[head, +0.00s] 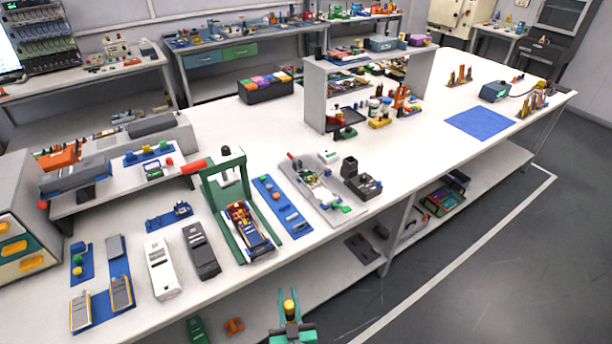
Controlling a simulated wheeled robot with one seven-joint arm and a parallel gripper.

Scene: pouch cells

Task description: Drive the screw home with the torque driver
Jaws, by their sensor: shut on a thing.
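My gripper (291,327) is at the bottom centre, in front of the bench's near edge. On the bench, a green frame with a red lever (211,187) stands over an orange, yellow and dark blue assembly (246,226). The held tool is apart from this assembly, nearer to me. I cannot make out a screw; it is too small or hidden.
A blue strip with small parts (282,206) and a grey board with parts (324,192) lie right of the frame. White (161,268) and black (201,250) devices lie left. A shelf unit (313,94) stands behind. The bench's right middle is mostly clear.

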